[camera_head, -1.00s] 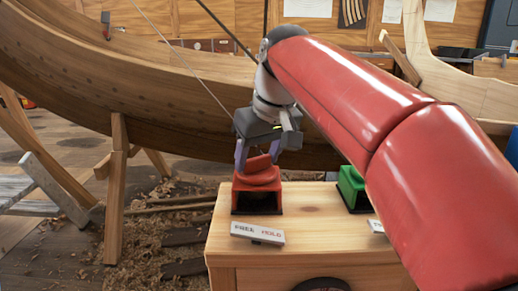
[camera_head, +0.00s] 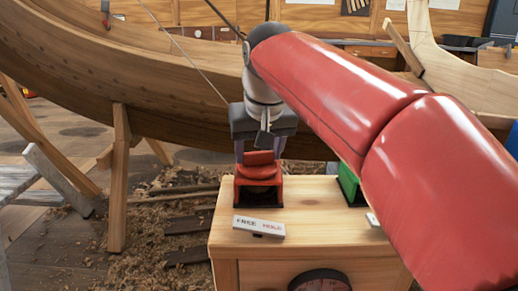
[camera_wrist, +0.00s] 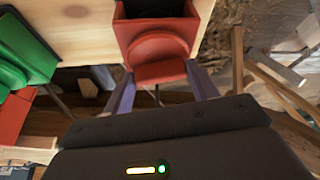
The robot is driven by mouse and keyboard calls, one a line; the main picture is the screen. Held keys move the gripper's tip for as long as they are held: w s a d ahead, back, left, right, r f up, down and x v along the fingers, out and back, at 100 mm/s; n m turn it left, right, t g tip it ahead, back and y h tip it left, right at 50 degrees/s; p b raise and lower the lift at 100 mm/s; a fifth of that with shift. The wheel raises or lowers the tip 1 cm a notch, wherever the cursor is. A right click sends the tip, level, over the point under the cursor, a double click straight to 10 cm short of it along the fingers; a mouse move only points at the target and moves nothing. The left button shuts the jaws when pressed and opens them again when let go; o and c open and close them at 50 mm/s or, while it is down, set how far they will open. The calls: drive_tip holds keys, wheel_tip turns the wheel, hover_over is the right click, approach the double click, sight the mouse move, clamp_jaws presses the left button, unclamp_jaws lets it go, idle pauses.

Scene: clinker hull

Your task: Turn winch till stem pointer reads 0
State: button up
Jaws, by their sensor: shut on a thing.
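The red winch (camera_head: 258,190) stands at the left end of the pale wooden bench top. It has a raised red top part, which also shows in the wrist view (camera_wrist: 160,72). My gripper (camera_head: 260,157) comes down from above, its two purple fingers on either side of that top part, shut on it. A black round dial (camera_head: 320,282) on the bench front is cut off by the lower picture edge; its reading cannot be made out. I cannot pick out a pointer at the stem.
A green winch (camera_head: 350,186) stands to the right, partly behind my arm; it also shows in the wrist view (camera_wrist: 25,60). A white label plate (camera_head: 259,226) lies before the red winch. The wooden hull (camera_head: 170,105) runs behind, held by props (camera_head: 119,180).

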drive_tip(key=o, duration=1)
drive_tip(key=shift+r, duration=0.1)
drive_tip(key=p+v, duration=0.1)
drive_tip(key=v, duration=0.6)
drive_tip(key=shift+r, duration=0.3)
drive_tip(key=shift+s, duration=0.25)
